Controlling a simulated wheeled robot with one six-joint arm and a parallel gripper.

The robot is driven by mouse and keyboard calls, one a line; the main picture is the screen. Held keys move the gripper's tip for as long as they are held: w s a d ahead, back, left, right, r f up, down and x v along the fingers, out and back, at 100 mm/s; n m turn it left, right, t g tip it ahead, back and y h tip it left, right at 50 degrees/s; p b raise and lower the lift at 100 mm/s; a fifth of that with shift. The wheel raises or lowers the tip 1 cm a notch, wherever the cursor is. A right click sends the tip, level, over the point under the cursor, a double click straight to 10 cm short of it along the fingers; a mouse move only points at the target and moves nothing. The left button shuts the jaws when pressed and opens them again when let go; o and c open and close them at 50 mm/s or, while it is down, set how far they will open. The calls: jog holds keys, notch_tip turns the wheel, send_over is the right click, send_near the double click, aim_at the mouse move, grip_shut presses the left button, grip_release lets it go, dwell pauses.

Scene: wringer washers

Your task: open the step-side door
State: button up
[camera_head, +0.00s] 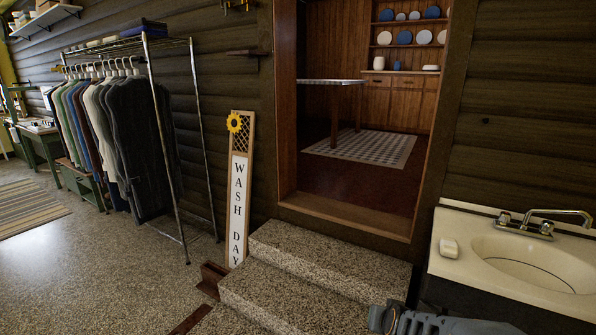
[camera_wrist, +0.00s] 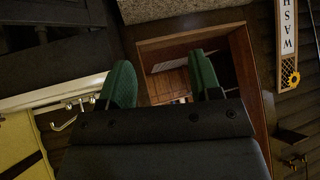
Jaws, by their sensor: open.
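The step-side doorway (camera_head: 350,215) has a brown wooden frame above speckled stone steps (camera_head: 320,255). It stands clear in the head view, with a room visible through it; I cannot make out a door leaf or handle. In the wrist view, which is upside down, the doorway frame (camera_wrist: 187,37) shows beyond my gripper (camera_wrist: 161,80). The gripper's two green-tipped fingers are apart, with nothing between them. In the head view only a grey part of my arm shows at the bottom right.
A sink counter (camera_head: 447,265) with tap and soap stands right of the steps. A "WASH DAY" sign (camera_head: 238,195) leans left of them. A clothes rack (camera_head: 165,150) stands farther left. Inside the doorway are a table (camera_head: 332,82) and a checked rug (camera_head: 365,149). The left floor is mostly clear.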

jog(key=s+a+r+n+g+p, duration=0.2)
jog(key=s+r+p, duration=0.1)
jog(key=s+r, duration=0.3)
jog(key=s+a+r+n+g+y+p, duration=0.1)
jog(key=s+a+r+g+p, duration=0.1)
jog(key=r, duration=0.9)
jog(key=s+a+p, duration=0.1)
jog(key=s+p, duration=0.1)
jog(key=s, duration=0.1)
jog(key=shift+s+a+n+p, duration=0.3)
jog(key=shift+s+n, duration=0.1)
jog(key=shift+s+d+r+g, duration=0.1)
jog(key=shift+s+g, duration=0.3)
jog(key=shift+c, duration=0.2)
